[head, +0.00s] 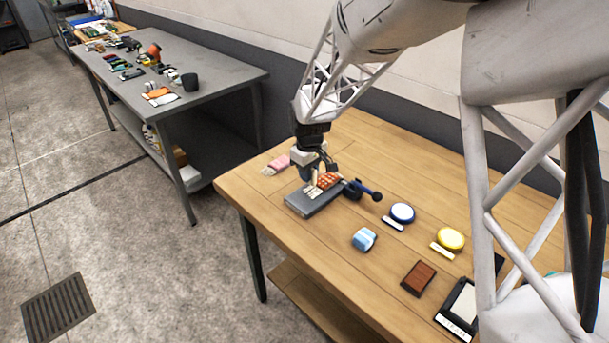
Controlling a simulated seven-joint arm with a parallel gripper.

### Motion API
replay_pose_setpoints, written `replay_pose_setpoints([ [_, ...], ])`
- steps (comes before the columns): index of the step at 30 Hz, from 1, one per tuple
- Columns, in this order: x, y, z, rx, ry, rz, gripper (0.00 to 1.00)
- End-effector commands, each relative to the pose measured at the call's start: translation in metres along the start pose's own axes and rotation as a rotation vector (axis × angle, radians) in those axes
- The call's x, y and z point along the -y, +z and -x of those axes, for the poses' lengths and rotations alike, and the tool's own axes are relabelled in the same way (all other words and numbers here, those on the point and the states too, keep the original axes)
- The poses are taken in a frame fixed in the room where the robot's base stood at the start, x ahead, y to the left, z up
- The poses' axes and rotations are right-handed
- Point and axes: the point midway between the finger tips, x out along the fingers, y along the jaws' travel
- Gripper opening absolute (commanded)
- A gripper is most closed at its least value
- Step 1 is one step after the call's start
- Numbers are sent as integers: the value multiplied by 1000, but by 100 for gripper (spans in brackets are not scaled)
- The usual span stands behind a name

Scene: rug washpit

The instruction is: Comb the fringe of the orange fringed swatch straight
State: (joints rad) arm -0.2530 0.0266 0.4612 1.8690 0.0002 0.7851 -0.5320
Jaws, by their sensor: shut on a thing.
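The orange fringed swatch (328,181) lies on a dark grey board (313,202) near the table's far left part. Its pale fringe (312,192) shows on the near left side; whether the strands lie straight is too small to tell. My gripper (312,175) points down over the swatch and its fringe, hiding part of both. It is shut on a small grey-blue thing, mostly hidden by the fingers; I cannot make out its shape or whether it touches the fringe. A dark blue-handled item (365,190) is at the board's right end, close to the swatch.
A pink swatch (277,165) lies left of the board. To the right are a blue-white round tin (402,213), a yellow round tin (451,239), a light blue block (364,239), a brown slab (419,278) and a black-framed tray (461,305). Bare wood lies between them.

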Motion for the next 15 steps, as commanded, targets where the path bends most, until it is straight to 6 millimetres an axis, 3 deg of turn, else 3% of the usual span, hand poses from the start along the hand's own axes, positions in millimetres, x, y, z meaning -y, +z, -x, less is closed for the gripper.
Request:
replay_pose_setpoints([
  [6,-22,0,1,-1,0,-1,0],
  [15,-23,0,0,-1,0,0,0],
])
